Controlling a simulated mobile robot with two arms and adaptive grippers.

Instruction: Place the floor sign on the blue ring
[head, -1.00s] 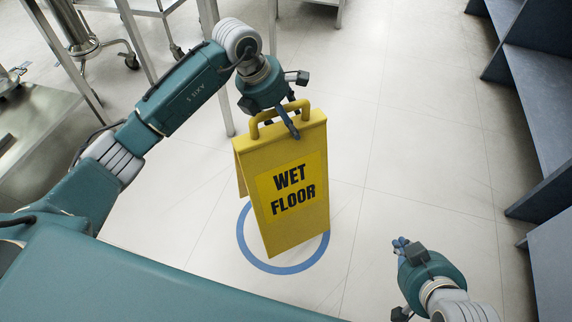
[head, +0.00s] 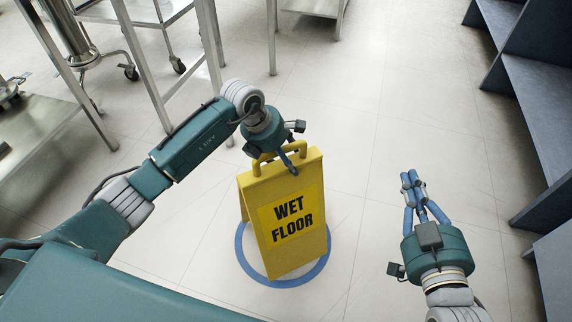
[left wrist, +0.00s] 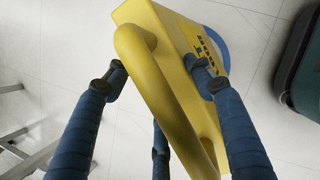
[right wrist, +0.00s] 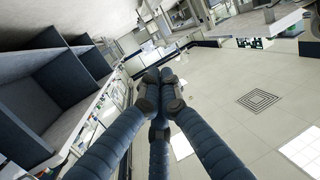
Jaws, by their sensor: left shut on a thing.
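The yellow floor sign (head: 285,235), marked WET FLOOR, is upright in the head view. My left gripper (head: 279,155) is shut on its top handle. In the left wrist view the handle (left wrist: 160,100) runs between my left fingers (left wrist: 158,82), with the sign body beyond. The blue ring (head: 245,262) is on the floor, and the sign stands in front of much of it. The sign's lower edge shows within the ring's outline; I cannot tell if it touches the floor. My right gripper (head: 413,180) is empty, its fingertips together in the right wrist view (right wrist: 160,78).
Steel tables and a wheeled rack (head: 165,60) stand at the left and back. Dark blue shelving (head: 545,100) lines the right side. The pale tiled floor (head: 370,130) between them is clear.

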